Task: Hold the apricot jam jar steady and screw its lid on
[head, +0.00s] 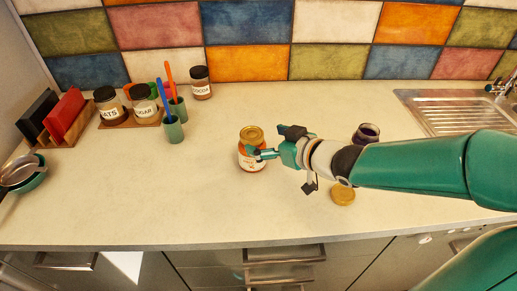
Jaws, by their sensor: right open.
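The apricot jam jar (246,160) stands upright near the middle of the counter, with orange contents and a pale label. Its top looks golden; I cannot tell whether that is a lid or the jam in an open mouth. A gold lid (343,195) lies flat on the counter to the right, below my right forearm. My right gripper (268,153) is open at the jar's right side, and a fingertip overlaps part of the jar and label. I cannot tell whether it touches the glass. My left gripper is not in view.
A dark purple jar (367,131) stands behind my right arm, partly hidden. Teal cups (173,132) with utensils, labelled jars on a board (148,122) and a cocoa jar (201,85) stand at back left. The sink (460,110) is at right.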

